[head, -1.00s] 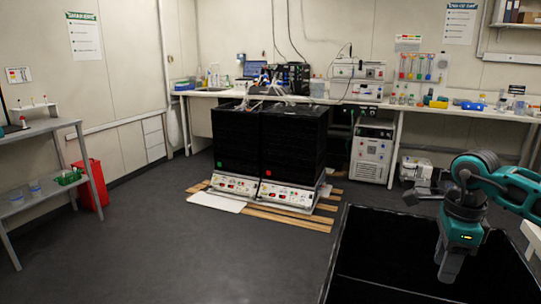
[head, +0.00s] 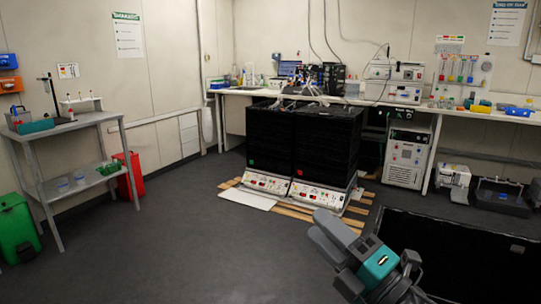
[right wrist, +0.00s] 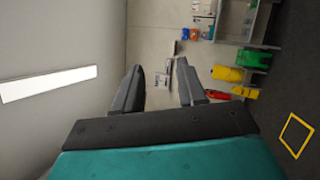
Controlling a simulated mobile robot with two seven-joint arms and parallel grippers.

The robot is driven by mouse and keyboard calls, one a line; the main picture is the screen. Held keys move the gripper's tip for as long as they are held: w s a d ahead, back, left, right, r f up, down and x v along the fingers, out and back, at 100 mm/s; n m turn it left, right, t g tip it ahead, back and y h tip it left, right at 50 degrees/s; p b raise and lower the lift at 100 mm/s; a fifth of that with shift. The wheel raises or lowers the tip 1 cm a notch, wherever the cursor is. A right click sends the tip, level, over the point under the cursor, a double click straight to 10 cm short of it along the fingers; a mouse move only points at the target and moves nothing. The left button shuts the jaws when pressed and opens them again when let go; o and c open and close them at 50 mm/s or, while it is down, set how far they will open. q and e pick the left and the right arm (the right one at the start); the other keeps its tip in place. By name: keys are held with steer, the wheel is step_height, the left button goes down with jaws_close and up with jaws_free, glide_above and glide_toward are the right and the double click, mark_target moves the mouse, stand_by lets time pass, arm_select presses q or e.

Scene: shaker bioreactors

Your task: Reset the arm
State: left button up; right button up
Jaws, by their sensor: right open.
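My right gripper (head: 335,240) is at the lower middle right of the head view, raised in front of the black open-topped bin. In the right wrist view its two dark fingers (right wrist: 160,85) stand apart with nothing between them, so it is open and empty. The teal gripper body (right wrist: 170,160) fills the bottom of that view. My left gripper is in neither view.
Two black shaker units (head: 305,140) stand on wooden slats (head: 290,211) mid-floor. A black bin (head: 455,250) is at right. A grey shelf table (head: 95,119), green bin (head: 17,228) and red bin (head: 129,173) are at left.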

steer(key=s+d+f+m+g+h, duration=0.2)
steer(key=s+d+f+m+h, duration=0.1)
steer(key=d+f+m+h, duration=0.55)
steer(key=s+d+f+m+g+h, duration=0.25)
steer(key=f+m+h, duration=0.4)
steer(key=m, duration=0.55)
steer(key=s+f+m+g+y, duration=0.1)
steer(key=s+f+m+g, duration=0.25)
steer(key=s+f, duration=0.4)
steer(key=s+f+m+g, duration=0.2)
steer(key=s+f+g, duration=0.25)
steer(key=s, duration=0.65)
steer(key=w+a+f+t+y+p, duration=0.1)
steer(key=w+a+f+t+y, duration=0.1)
steer(key=w+f+t, duration=0.4)
steer(key=shift+w+f+n+t+p, duration=0.15)
steer(key=shift+w+n+t+p, duration=0.25)
steer(key=shift+w, duration=0.55)
steer(key=shift+d, duration=0.1)
